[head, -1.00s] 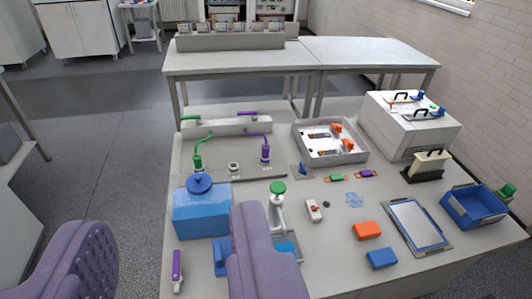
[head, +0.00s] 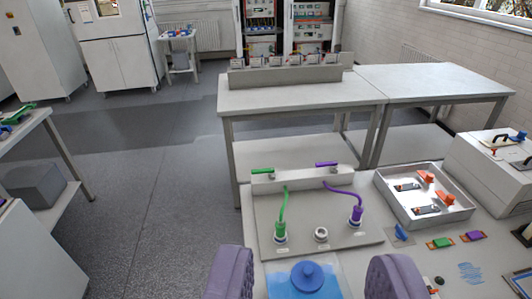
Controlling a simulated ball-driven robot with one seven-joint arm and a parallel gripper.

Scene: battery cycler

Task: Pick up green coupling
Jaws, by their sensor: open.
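The green coupling (head: 280,231) stands upright with a pale lower collar at the left of a grey panel (head: 330,246). A green hose (head: 285,203) rises from its top. My gripper (head: 312,256) is open and empty at the bottom of the view, its two purple fingers wide apart. The coupling is beyond the fingers, between them from side to side, nearer the left one. A similar purple coupling (head: 356,215) with a purple hose stands to its right. A pale ring-shaped port (head: 321,234) lies between the two couplings.
A blue container with a round lid (head: 307,275) is between my fingers in the picture, in front of the panel. A raised ledge (head: 300,178) runs behind the couplings. A white tray (head: 415,212) with orange-handled parts is to the right.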

